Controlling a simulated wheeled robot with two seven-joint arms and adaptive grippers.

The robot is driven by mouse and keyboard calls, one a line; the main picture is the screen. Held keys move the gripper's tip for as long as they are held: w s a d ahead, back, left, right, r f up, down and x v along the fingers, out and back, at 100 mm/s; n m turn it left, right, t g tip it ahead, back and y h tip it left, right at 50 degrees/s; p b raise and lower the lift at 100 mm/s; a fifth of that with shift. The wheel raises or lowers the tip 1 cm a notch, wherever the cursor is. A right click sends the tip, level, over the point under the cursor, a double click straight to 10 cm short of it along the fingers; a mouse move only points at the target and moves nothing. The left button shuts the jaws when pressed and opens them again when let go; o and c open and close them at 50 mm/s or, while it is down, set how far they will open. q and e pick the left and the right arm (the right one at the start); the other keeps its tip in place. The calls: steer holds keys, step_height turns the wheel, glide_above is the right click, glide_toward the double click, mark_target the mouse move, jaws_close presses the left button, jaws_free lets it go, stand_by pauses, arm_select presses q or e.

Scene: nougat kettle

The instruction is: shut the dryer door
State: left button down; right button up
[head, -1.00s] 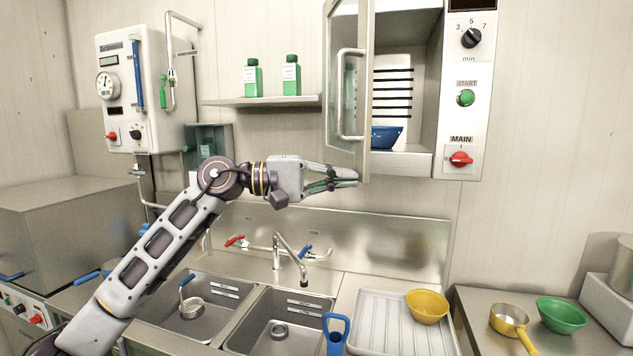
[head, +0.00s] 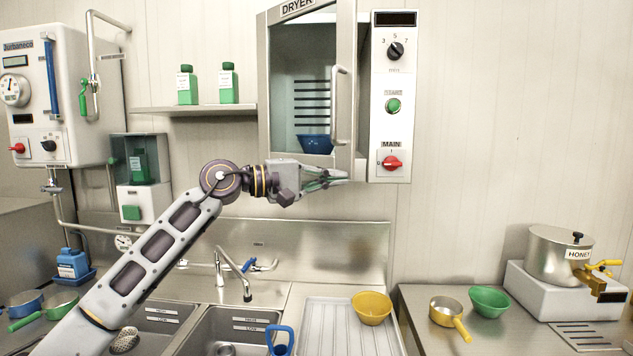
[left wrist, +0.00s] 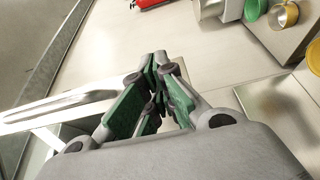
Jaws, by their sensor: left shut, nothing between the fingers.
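The dryer door (head: 345,55) is a metal-framed glass door with a long vertical bar handle (head: 340,105) near its free right edge. It now spans most of the opening of the dryer (head: 297,8) and looks slightly ajar on the control panel side. A blue bowl (head: 315,144) shows inside through the glass. My left gripper (head: 340,175) is shut and empty, with its fingertips at the door's lower free corner; I cannot tell whether they touch it. It also shows shut in the left wrist view (left wrist: 158,62). My right gripper is out of view.
The dryer's control panel (head: 391,95) is right of the door. A shelf (head: 200,109) with green bottles is to the left. Below are a tap (head: 220,270), sinks, a ribbed tray (head: 335,325) and a yellow bowl (head: 371,308). A honey pot (head: 558,255) stands far right.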

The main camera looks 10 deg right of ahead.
mark_target(349, 173)
arm_select(q)
steer(key=shift+t, duration=0.3)
steer(key=w+d, duration=0.2)
steer(key=d, duration=0.1)
steer(key=shift+w+d, duration=0.1)
steer(key=shift+w, duration=0.2)
steer(key=shift+w+d+n+t+y, duration=0.3)
steer(key=shift+w+d+n+t, duration=0.4)
steer(key=shift+w+d, duration=0.15)
steer(key=shift+w+d+p, duration=0.35)
steer(key=shift+w+d, duration=0.15)
steer(key=shift+w, duration=0.1)
steer(key=shift+w+d+n+t+y+p, duration=0.2)
steer(key=shift+w+d+t, duration=0.3)
steer(key=shift+w, duration=0.4)
steer(key=shift+w+d+n+t+y+p, duration=0.15)
steer(key=shift+w+d+n+t, duration=0.3)
steer(key=shift+w, duration=0.5)
steer(key=shift+w+d+n+t+y+p, duration=0.15)
steer(key=shift+w+d+t+p, duration=0.1)
steer(key=shift+w+d, duration=0.55)
steer(key=shift+w+a, duration=0.1)
steer(key=shift+a, duration=0.15)
